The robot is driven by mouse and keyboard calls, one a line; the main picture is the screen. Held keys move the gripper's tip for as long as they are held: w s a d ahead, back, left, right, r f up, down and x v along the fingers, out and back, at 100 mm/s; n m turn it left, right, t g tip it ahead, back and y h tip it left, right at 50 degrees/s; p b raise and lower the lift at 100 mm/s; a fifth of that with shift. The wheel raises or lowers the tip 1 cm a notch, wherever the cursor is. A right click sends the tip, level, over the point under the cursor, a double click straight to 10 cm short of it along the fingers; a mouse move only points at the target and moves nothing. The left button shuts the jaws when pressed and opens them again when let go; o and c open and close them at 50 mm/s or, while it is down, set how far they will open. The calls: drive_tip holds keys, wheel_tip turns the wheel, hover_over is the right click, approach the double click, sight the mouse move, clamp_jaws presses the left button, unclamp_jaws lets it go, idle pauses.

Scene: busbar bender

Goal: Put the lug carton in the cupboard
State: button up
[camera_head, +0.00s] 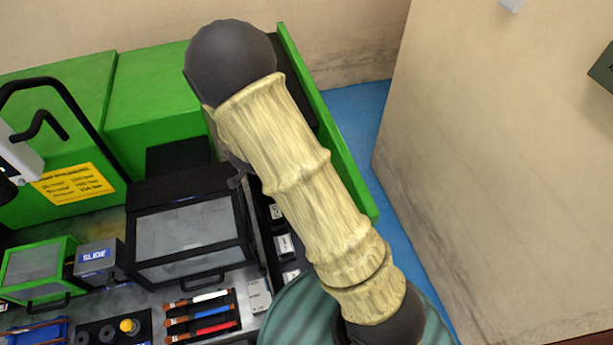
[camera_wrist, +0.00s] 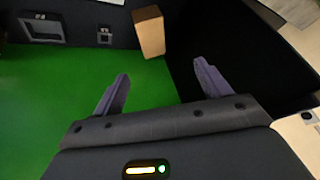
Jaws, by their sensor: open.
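A small tan-brown carton (camera_wrist: 149,32), which looks like the lug carton, stands at the far edge of a green surface in the wrist view, against a dark panel. My gripper (camera_wrist: 162,68) is open and empty, its two fingers pointing toward the carton with a gap between them and it. The carton is not visible in the head view, where my arm covers the middle and my gripper is hidden. A black cabinet with a glazed front and handle (camera_head: 188,232) stands on the bench. I cannot tell whether it is the cupboard.
A green glazed box (camera_head: 38,262) and a grey SLIDE box (camera_head: 98,258) stand left of the black cabinet. Several coloured-handled tools lie in a black rack (camera_head: 203,318). In the wrist view, a black panel (camera_wrist: 240,50) borders the green surface on the right.

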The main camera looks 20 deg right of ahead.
drive_tip(key=s+d+r+n+y, duration=0.1)
drive_tip(key=s+r+n+y, duration=0.4)
drive_tip(key=r, duration=0.4)
drive_tip(key=s+d+r+n+g, duration=0.1)
drive_tip(key=s+d+r+n, duration=0.1)
drive_tip(key=s, duration=0.4)
drive_tip(key=s+d+r+n+g+h, duration=0.1)
drive_tip(key=s+d+r+n, duration=0.2)
drive_tip(key=s+d+n, duration=0.1)
drive_tip(key=shift+s+d+r+n, duration=0.15)
drive_tip(key=shift+s+d+n, duration=0.2)
drive_tip(key=shift+s, duration=0.55)
